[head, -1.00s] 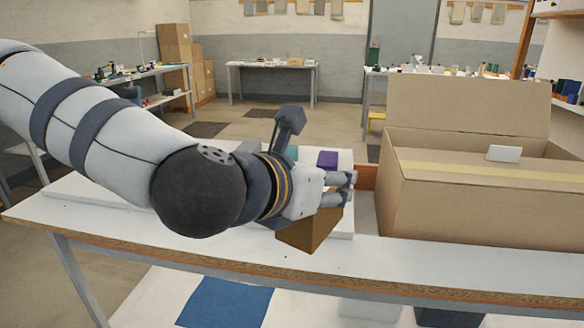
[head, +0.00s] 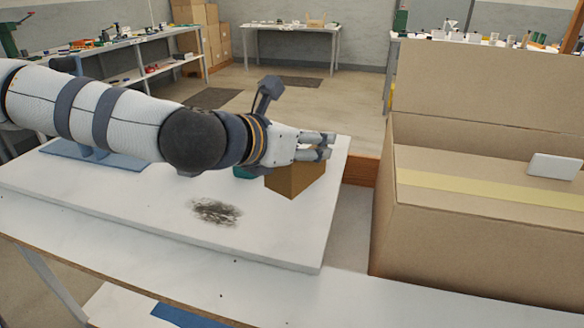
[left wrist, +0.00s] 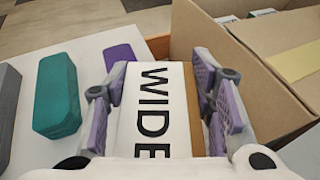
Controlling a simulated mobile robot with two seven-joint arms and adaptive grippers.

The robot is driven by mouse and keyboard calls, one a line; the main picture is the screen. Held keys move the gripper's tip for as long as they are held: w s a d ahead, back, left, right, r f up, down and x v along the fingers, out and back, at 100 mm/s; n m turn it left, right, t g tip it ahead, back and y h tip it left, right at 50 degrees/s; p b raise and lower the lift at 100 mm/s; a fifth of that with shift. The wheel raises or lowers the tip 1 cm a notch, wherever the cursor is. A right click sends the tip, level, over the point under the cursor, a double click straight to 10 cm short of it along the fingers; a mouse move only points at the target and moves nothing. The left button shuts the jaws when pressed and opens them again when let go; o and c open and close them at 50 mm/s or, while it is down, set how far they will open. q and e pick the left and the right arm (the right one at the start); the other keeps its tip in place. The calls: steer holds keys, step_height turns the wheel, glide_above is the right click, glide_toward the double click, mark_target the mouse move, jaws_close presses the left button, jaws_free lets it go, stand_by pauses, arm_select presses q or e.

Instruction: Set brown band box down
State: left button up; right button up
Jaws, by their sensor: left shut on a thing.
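The brown band box (head: 296,180) is in my left gripper (head: 330,146) in the head view, over the far right part of the white board (head: 150,205). In the left wrist view the box (left wrist: 157,105) shows a white face with the word "WIDE" and a brown edge. The left fingers (left wrist: 160,95) are on both sides of it, shut on it. I cannot tell whether the box touches the board. My right gripper is not in view.
A teal block (left wrist: 57,95), a purple block (left wrist: 120,62) and a grey block (left wrist: 8,100) lie left of the box. A large open carton (head: 470,220) stands to the right. The board's front, with a dark smudge (head: 215,211), is clear.

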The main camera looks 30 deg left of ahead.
arm_select(q)
steer(key=a+f, duration=0.1)
steer(key=w+f, duration=0.1)
steer(key=f, duration=0.1)
steer(key=w+a+f, duration=0.1)
steer(key=shift+a+f+b, duration=0.3)
steer(key=shift+f+b, duration=0.05)
steer(key=shift+f, duration=0.05)
steer(key=f, duration=0.2)
steer(key=f+b, duration=0.1)
steer(key=shift+w+a+f, duration=0.1)
steer(key=shift+a+f, duration=0.1)
steer(key=shift+a, duration=0.1)
steer(key=shift+f, duration=0.25)
steer(key=shift+r, duration=0.25)
steer(key=shift+f, duration=0.25)
steer(key=o, duration=1.3)
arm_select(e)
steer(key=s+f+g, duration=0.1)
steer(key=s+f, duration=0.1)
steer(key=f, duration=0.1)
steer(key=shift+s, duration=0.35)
arm_select(q)
steer(key=shift+r, duration=0.15)
